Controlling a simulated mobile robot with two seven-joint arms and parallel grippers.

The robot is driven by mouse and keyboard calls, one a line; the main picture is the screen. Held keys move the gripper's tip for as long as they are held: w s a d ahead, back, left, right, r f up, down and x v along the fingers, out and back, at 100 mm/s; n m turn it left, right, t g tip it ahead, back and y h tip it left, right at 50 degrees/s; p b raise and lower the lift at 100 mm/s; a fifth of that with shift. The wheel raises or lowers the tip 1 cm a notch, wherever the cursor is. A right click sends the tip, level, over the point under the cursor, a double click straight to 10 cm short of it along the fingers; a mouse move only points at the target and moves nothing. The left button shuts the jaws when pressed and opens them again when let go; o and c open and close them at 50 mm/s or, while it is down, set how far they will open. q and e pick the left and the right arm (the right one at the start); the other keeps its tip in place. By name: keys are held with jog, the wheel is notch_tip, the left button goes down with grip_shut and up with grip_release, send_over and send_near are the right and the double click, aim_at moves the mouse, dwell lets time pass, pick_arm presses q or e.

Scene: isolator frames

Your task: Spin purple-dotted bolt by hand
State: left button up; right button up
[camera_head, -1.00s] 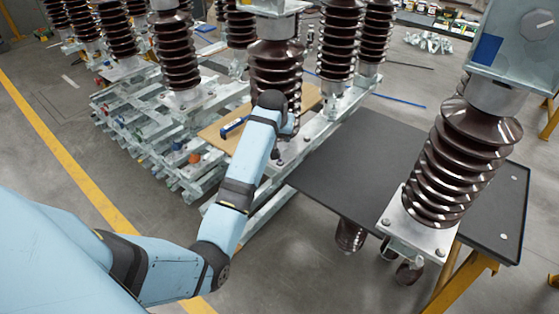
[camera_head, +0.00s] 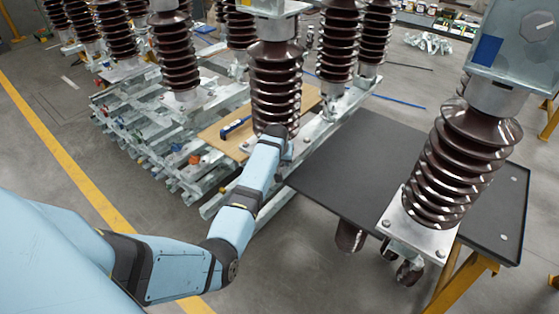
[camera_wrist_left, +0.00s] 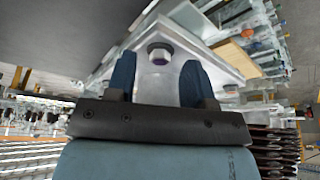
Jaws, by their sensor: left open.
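A hex bolt (camera_wrist_left: 160,53) sits on a pale metal plate (camera_wrist_left: 215,70) in the left wrist view; its middle looks dark with a faint purple tint. My left gripper (camera_wrist_left: 159,62) is open, with one blue finger on each side of the bolt in the picture. I cannot tell whether the fingers touch it. In the head view, my left wrist covers the bolt and most of the gripper, beside the foot of a brown ribbed insulator (camera_head: 275,85). My right gripper is not in view.
A black table (camera_head: 345,165) with another large insulator (camera_head: 460,165) on a metal plate stands at the right. A wooden board (camera_head: 217,138) with a blue-handled tool (camera_head: 236,127) lies left of my wrist. Stacked metal rails and more insulators fill the left back.

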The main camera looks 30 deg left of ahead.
pick_arm(q)
jog(key=shift+w+f, duration=0.1)
jog(key=shift+f, duration=0.25)
grip_shut()
jog(key=m+p, duration=0.2)
jog(key=m+h+p, duration=0.1)
jog(key=p, duration=0.1)
jog(key=shift+a+r, duration=0.25)
jog(key=shift+r, duration=0.1)
jog(key=shift+f+m+h, duration=0.2)
jog(key=shift+m+h, duration=0.1)
jog(key=shift+m, duration=0.5)
jog(key=shift+f+t, duration=0.1)
jog(key=shift+t, duration=0.2)
grip_release()
